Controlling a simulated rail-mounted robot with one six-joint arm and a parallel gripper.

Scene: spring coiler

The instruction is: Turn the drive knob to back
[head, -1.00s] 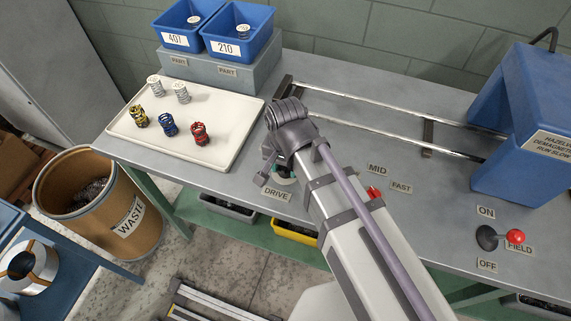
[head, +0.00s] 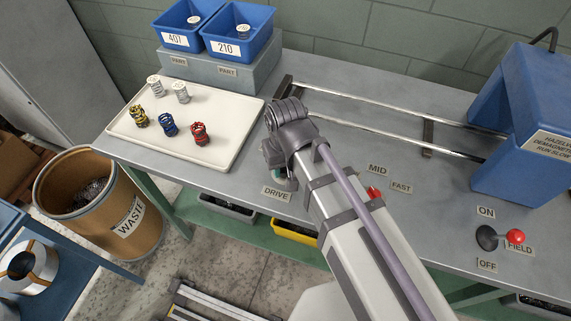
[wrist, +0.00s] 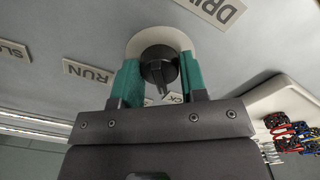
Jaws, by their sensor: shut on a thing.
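The drive knob (wrist: 157,66) is black and round on a pale round plate (wrist: 150,40), seen in the wrist view. My gripper (wrist: 160,74) has its green fingers on both sides of the knob and is shut on it. A small light mark on the knob shows near its lower edge, on the side of a partly hidden label ending in "CK" (wrist: 172,98). The RUN label (wrist: 88,71) and the DRIVE label (wrist: 231,11) lie around it. In the head view my arm hides the knob, beside the DRIVE label (head: 277,194).
A white tray (head: 225,150) with several springs is left of my arm. Two metal rails (head: 390,132) run behind it toward the blue demagnetizer (head: 520,120). A red-knobbed field lever (head: 515,237) stands at the right. The tabletop between is clear.

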